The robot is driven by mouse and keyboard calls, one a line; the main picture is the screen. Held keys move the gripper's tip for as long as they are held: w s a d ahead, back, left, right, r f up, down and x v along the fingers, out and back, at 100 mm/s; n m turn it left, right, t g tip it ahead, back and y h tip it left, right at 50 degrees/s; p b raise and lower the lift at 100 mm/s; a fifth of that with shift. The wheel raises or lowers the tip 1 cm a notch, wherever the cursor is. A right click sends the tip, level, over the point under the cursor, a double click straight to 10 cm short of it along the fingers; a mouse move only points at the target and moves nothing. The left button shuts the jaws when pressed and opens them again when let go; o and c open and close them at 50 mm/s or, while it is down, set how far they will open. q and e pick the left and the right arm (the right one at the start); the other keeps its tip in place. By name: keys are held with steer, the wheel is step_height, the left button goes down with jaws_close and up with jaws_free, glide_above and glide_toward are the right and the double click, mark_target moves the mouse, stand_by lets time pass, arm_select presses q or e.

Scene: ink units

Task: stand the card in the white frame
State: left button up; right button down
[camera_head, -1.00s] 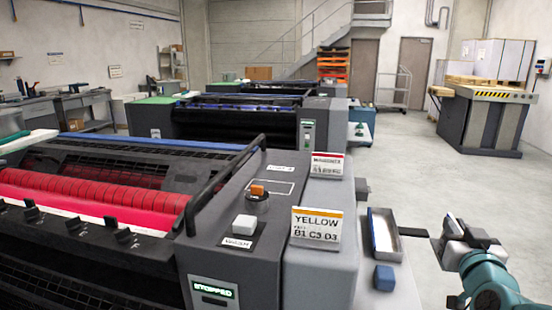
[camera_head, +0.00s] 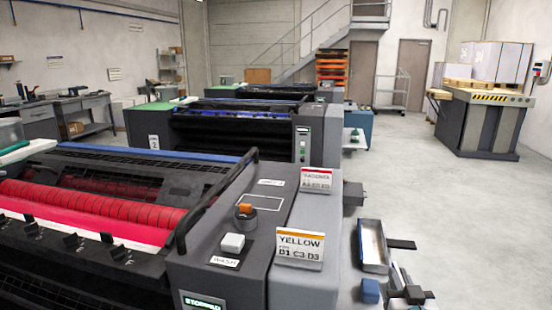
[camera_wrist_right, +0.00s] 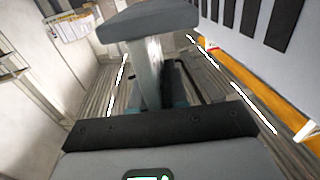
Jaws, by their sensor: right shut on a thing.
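A card marked YELLOW (camera_head: 299,250) stands upright on the front right edge of the nearest grey press unit. A card marked MAGENTA (camera_head: 315,181) stands behind it. A thin white frame (camera_head: 282,198) is outlined on the unit's top, left of the cards, and looks bare. My right gripper (camera_head: 405,287) is at the lower right, right of the YELLOW card and clear of it. In the right wrist view it is shut on a pale grey piece (camera_wrist_right: 145,72) with a grey slab (camera_wrist_right: 150,20) at its end; I cannot tell what it is. My left gripper is not in view.
An orange knob (camera_head: 245,208) and a white button (camera_head: 232,243) sit left of the white frame. A dark handrail (camera_head: 200,205) rises beside them. The floor further right is clear.

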steer(key=s+a+f+p, duration=0.1)
steer(key=a+f, duration=0.1)
steer(key=a, duration=0.1)
steer(key=s+a+f+n+y+p, duration=0.1)
steer(key=s+a+f+p, duration=0.1)
steer(key=f, duration=0.1)
steer(key=s+a+f+y+p, duration=0.1)
steer(key=a+f, duration=0.2)
steer(key=shift+s+a, duration=0.35)
steer(key=shift+s+a+r+n, duration=0.1)
steer(key=shift+s+a+n, duration=0.2)
steer(key=shift+s+a, duration=0.3)
steer(key=s+r, duration=0.4)
steer(key=r, duration=0.1)
steer(key=shift+s+d+r, duration=0.15)
steer(key=shift+d, duration=0.25)
steer(key=shift+s+r, duration=0.1)
